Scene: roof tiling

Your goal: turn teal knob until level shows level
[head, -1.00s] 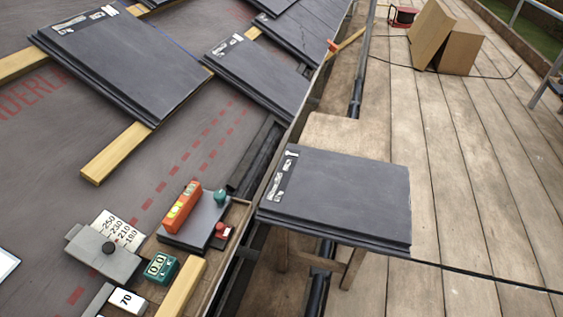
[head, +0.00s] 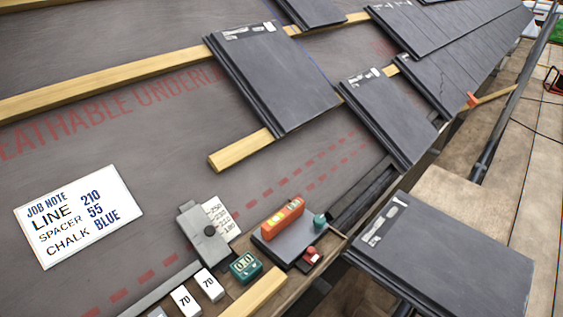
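The teal knob (head: 319,220) stands at the right corner of a dark grey plate (head: 297,241). An orange spirit level (head: 282,219) lies on that plate, left of the knob; its vials are too small to read. A small teal box (head: 245,266) with a display that seems to read 0.0 sits in front of the plate. Neither of my grippers shows in the head view, and nothing touches the knob.
A red knob (head: 310,253) sits beside the plate. A grey gauge block (head: 205,233) with a number scale, white cards marked 70 (head: 209,284) and a wooden strip (head: 257,294) lie nearby. A job note (head: 78,215) lies left. A stack of tiles (head: 445,255) stands right.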

